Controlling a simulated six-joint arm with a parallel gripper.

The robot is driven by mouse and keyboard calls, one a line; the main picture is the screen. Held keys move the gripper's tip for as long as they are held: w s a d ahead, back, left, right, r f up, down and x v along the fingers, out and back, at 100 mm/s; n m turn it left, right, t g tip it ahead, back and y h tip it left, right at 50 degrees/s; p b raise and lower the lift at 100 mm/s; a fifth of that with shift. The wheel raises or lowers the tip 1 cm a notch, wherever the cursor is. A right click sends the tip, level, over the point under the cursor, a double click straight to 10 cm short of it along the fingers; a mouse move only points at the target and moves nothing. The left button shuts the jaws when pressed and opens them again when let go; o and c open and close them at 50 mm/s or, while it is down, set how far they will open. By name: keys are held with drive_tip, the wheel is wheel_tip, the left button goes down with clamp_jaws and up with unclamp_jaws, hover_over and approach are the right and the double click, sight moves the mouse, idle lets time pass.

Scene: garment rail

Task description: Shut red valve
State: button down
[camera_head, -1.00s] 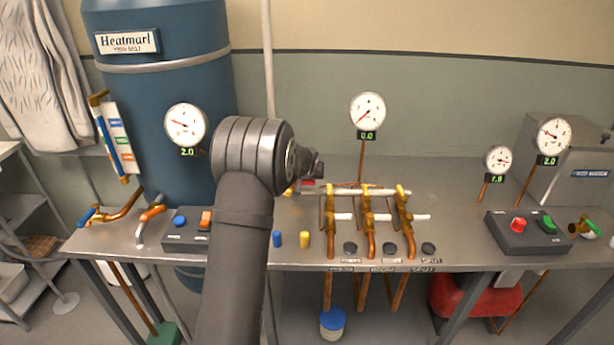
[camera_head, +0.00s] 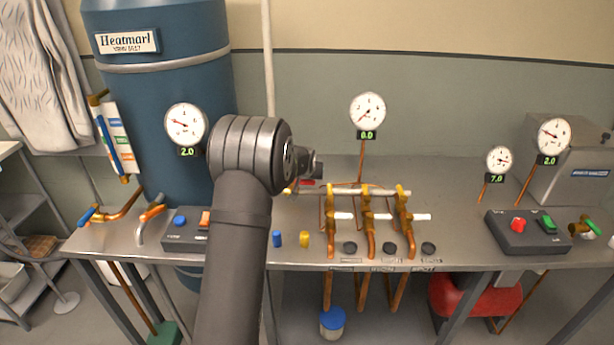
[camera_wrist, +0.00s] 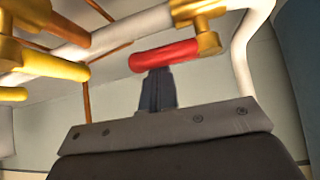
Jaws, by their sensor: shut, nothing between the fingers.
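The red valve handle (camera_wrist: 165,55) shows large in the wrist view, a red bar joined at its right end to a yellow valve fitting (camera_wrist: 207,40). It lies roughly alongside the white pipe (camera_wrist: 145,24). In the head view only a small red piece of it (camera_head: 308,183) shows at the left of the manifold, just below my wrist. My gripper (camera_wrist: 157,76) is shut and empty. Its fingertips are at the red handle's left half in the wrist view; I cannot tell whether they touch it. In the head view my arm hides the fingers.
Upright copper pipes with yellow fittings (camera_head: 368,192) stand right of the red handle. A gauge (camera_head: 368,111) reading 0.0 rises behind them. Blue and yellow caps (camera_head: 304,240) stand in front on the bench. A control box (camera_head: 523,232) sits at the right.

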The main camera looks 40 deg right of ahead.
sight(308, 184)
drive_tip(key=shift+s+a+m+g, duration=0.15)
drive_tip(key=shift+a+m+g, duration=0.15)
drive_tip(key=shift+m, duration=0.2)
drive_tip(key=m+g, duration=0.1)
drive_tip(key=m, duration=0.1)
drive_tip(key=a+m+g+h, duration=0.1)
drive_tip(key=m, duration=0.1)
drive_tip(key=s+a+m+g+h, duration=0.1)
drive_tip(key=g, duration=0.1)
drive_tip(key=shift+f+m, duration=0.1)
drive_tip(key=shift+m, duration=0.3)
drive_tip(key=a+m+g, duration=0.1)
drive_tip(key=m, duration=0.1)
drive_tip(key=a+m+g, duration=0.1)
drive_tip(key=m+g, duration=0.1)
drive_tip(key=shift+s+m+g, duration=0.1)
drive_tip(key=shift+m+g, duration=0.2)
drive_tip(key=shift+w+a+m+g+y, duration=0.2)
drive_tip(key=shift+a+m+g+y, duration=0.15)
drive_tip(key=shift+a+m+g, duration=0.3)
drive_tip(key=shift+w+a+m+g+y, duration=0.2)
drive_tip(key=shift+a+m+g+y, duration=0.2)
drive_tip(key=shift+m, duration=0.45)
drive_tip(key=shift+w+a, duration=0.1)
drive_tip(key=shift+a, duration=0.05)
